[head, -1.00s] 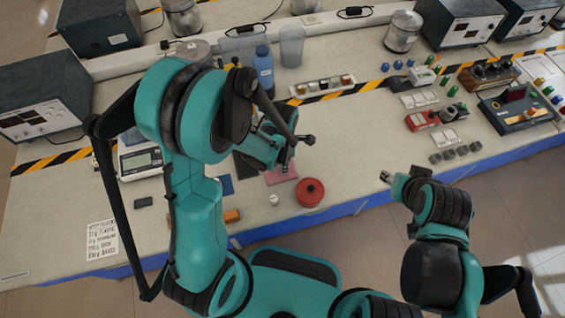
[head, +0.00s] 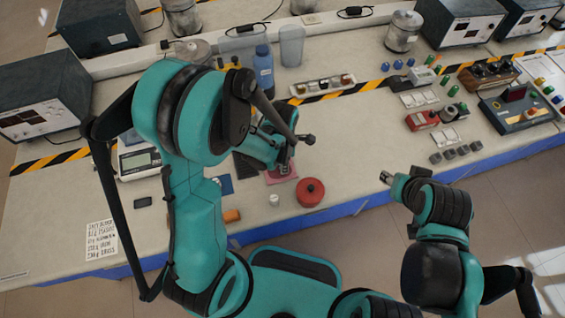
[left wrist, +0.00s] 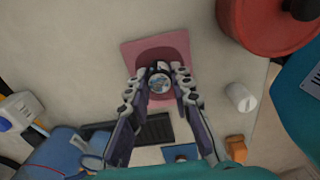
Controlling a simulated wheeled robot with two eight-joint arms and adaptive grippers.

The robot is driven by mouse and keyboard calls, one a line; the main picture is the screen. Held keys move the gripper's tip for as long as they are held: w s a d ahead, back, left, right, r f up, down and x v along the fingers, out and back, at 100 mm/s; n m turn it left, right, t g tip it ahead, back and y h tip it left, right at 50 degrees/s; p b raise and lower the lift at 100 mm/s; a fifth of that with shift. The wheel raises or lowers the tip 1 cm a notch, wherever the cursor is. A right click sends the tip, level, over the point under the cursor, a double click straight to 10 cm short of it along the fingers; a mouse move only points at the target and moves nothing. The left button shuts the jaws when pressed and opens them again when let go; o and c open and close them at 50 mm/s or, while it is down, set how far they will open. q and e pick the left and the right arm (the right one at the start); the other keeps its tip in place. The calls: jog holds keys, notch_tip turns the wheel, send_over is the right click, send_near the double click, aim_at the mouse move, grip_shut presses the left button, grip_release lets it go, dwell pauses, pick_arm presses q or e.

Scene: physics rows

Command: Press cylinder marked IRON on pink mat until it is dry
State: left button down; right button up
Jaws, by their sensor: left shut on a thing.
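My left gripper (head: 284,169) is over the pink mat (head: 275,181) in the head view. In the left wrist view its fingers (left wrist: 161,85) are shut on a small round cylinder (left wrist: 160,83), seen end-on. The cylinder's marking is too small to read. The pink mat (left wrist: 135,50) lies beneath it, with a darker pink area around the cylinder. I cannot tell whether the cylinder touches the mat. My right gripper (head: 386,178) is off the table's front edge, away from the mat, and its fingers are too small to judge.
A red round container (head: 310,191) stands close to the right of the mat. A dark ribbed pad (head: 245,166) lies left of the mat. A blue bottle (head: 263,68) stands behind. Bare table lies right of the red container.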

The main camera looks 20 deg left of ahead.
dwell(0.5)
pick_arm(q)
jog(key=shift+w+d+r+p, duration=0.15)
jog(key=shift+d+r+p, duration=0.1)
jog(key=shift+r+p, duration=0.35)
jog(key=shift+f+b, duration=0.65)
jog(key=shift+b, duration=0.2)
dwell(0.4)
dwell(1.2)
jog(key=shift+a+r+p, duration=0.25)
jog(key=shift+r+p, duration=0.1)
jog(key=shift+r, duration=0.35)
jog(key=shift+f+b, duration=0.75)
dwell(0.6)
